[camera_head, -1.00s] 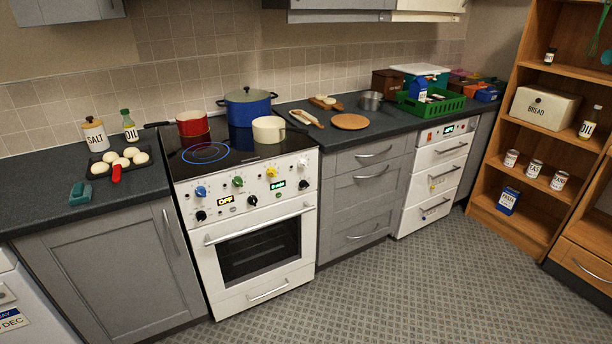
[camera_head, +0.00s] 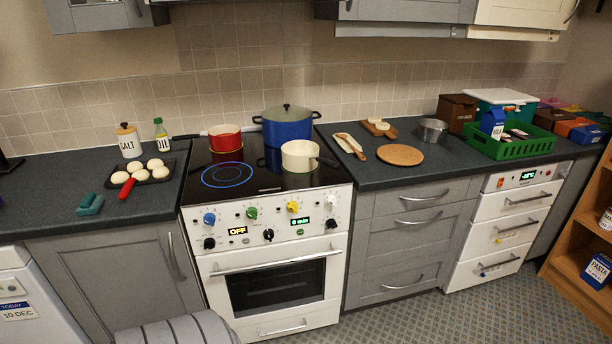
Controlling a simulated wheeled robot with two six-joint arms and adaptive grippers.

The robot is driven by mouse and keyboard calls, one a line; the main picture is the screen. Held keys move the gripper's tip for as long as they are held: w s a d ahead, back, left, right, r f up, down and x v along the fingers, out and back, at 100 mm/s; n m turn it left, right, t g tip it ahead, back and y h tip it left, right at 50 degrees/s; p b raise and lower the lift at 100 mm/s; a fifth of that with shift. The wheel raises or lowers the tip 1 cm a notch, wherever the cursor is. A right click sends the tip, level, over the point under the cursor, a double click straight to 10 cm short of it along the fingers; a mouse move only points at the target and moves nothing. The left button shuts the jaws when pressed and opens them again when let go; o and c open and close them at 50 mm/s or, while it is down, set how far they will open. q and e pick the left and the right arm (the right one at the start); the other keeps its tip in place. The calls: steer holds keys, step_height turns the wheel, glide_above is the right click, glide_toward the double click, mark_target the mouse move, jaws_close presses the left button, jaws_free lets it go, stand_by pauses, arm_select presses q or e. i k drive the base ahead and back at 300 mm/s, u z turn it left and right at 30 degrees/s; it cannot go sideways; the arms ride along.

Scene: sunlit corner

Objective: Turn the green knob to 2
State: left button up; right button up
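The green knob (camera_head: 252,213) is on the white stove's (camera_head: 265,262) front panel, between a blue knob (camera_head: 209,218) and a yellow knob (camera_head: 292,207). It is too small to read its setting or any numbers around it. A white knob (camera_head: 332,199) is at the panel's right, and black knobs sit below. One panel display (camera_head: 238,230) reads OFF; a second display (camera_head: 299,221) is lit green. Neither of my grippers is in view, and nothing covers the green knob.
A red pot (camera_head: 225,138), a blue lidded pot (camera_head: 287,124) and a cream pan (camera_head: 299,156) stand on the black cooktop, where a blue ring glows at the front left. A grey rounded shape (camera_head: 180,331) shows at the bottom edge. Patterned floor (camera_head: 440,318) lies open at the lower right.

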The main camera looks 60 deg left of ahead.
mark_target(251, 212)
steer(key=u, duration=0.3)
steer(key=i, duration=0.9)
steer(key=u, duration=0.75)
